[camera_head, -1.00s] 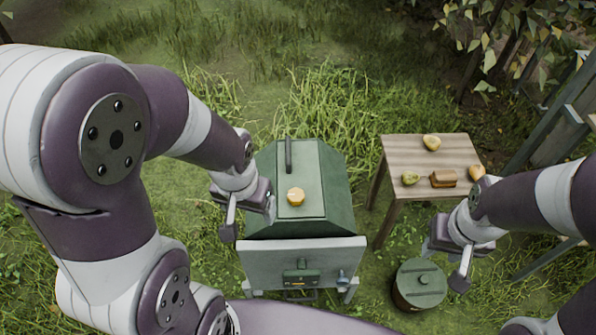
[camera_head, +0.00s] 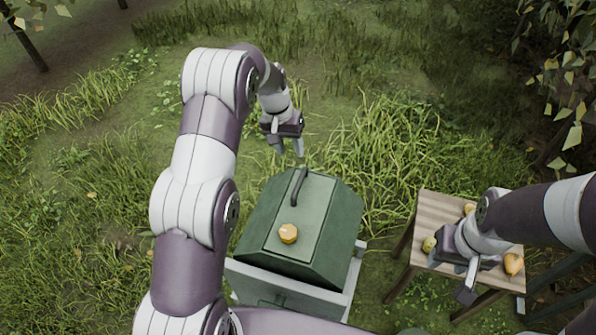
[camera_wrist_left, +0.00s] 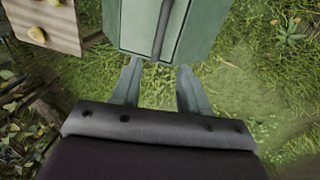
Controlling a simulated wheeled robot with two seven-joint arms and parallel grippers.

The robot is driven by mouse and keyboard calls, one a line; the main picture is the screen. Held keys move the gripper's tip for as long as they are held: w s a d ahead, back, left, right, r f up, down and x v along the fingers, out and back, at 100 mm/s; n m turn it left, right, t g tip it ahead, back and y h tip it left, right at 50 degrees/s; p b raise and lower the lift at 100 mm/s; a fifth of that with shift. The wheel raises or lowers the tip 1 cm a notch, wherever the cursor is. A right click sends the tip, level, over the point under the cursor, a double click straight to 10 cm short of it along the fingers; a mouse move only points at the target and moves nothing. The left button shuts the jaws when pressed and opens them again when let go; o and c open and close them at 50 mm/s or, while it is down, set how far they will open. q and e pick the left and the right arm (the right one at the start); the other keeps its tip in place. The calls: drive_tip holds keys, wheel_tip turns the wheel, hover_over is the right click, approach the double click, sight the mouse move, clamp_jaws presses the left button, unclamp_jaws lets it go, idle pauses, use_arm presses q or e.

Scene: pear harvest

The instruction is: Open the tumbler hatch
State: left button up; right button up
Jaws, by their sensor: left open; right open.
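The green tumbler (camera_head: 337,240) stands in a pale frame in the lower middle of the head view. Its hatch (camera_head: 312,222) is the lighter panel on top and looks closed. A dark bar handle (camera_head: 299,186) lies along the hatch's far end, and an orange-yellow knob-like thing (camera_head: 288,233) sits nearer me. My left gripper (camera_head: 287,146) is open and empty, just beyond the tumbler's far end. In the left wrist view the handle (camera_wrist_left: 162,30) shows ahead, between the lines of the two fingers (camera_wrist_left: 158,85). My right gripper (camera_head: 468,276) is open above the wooden table.
The wooden table (camera_head: 436,208) right of the tumbler holds several fruits, partly hidden by my right arm. The table also shows at the upper left of the left wrist view (camera_wrist_left: 55,22). Grass lies open beyond and left of the tumbler.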

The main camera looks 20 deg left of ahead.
sight(298, 184)
use_arm(q)
drive_tip(key=shift+m, duration=0.3)
drive_tip(key=f, duration=0.3)
drive_tip(key=d+f+p, duration=0.1)
drive_tip(key=f, duration=0.3)
drive_tip(key=s+d+f+p, duration=0.1)
drive_tip(key=f, duration=0.3)
drive_tip(key=shift+s+d+f, duration=0.1)
drive_tip(key=shift+s+f, duration=0.25)
drive_tip(key=shift+f, duration=0.1)
drive_tip(key=shift+w+f, duration=0.1)
drive_tip(key=shift+f, duration=0.05)
drive_tip(key=shift+c, duration=1.2)
clamp_jaws()
use_arm(e)
drive_tip(key=r, duration=0.1)
drive_tip(key=s, duration=0.1)
drive_tip(key=r, duration=0.1)
drive_tip(key=shift+s+a+r, duration=0.15)
drive_tip(key=shift+a+r, duration=0.2)
